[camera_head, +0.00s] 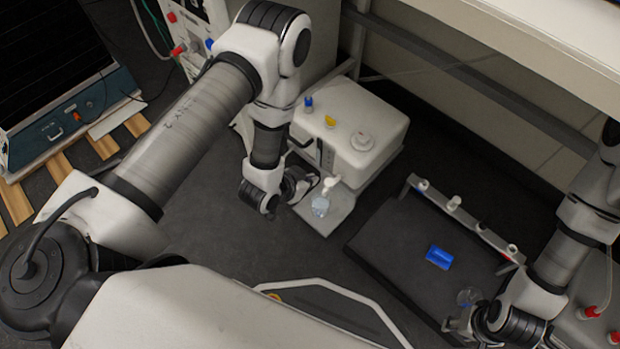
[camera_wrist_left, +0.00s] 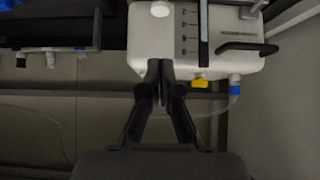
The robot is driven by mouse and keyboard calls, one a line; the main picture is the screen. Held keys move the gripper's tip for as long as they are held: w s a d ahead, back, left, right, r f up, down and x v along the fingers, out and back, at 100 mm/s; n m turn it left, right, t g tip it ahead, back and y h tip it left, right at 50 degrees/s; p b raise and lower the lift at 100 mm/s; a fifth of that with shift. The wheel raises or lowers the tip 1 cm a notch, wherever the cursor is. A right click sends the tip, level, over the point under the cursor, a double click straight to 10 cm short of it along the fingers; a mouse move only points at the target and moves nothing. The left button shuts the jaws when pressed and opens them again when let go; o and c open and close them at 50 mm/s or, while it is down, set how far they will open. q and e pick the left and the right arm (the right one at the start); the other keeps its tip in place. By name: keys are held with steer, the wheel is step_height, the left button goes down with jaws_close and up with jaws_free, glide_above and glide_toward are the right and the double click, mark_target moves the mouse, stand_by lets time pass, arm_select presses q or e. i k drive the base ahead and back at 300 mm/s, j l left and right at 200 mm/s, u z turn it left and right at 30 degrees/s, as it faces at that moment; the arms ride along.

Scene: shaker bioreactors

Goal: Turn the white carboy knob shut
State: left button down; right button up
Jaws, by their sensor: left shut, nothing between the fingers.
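The white carboy (camera_head: 358,125) stands on the floor at upper centre of the head view, with blue, yellow and white caps on top. It also shows upside down in the left wrist view (camera_wrist_left: 215,55). A white knob (camera_head: 331,182) sits low on its front; a round white part at the top edge of the left wrist view (camera_wrist_left: 160,9) appears to be this knob. My left gripper (camera_wrist_left: 160,68) is shut and empty, its tips in front of the carboy's face, apart from that knob. In the head view it (camera_head: 314,181) is close beside the knob. My right gripper (camera_head: 468,318) is small and partly hidden.
A dark shaker platform (camera_head: 400,245) with a blue block (camera_head: 439,257) lies to the right. Another clear vessel (camera_head: 468,297) is by my right gripper. A white bench (camera_head: 530,35) overhangs at upper right.

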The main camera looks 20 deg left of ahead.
mark_target(363, 138)
steer(key=k+j, duration=0.25)
steer(key=k, duration=0.2)
steer(key=k+j, duration=0.25)
steer(key=k, duration=0.25)
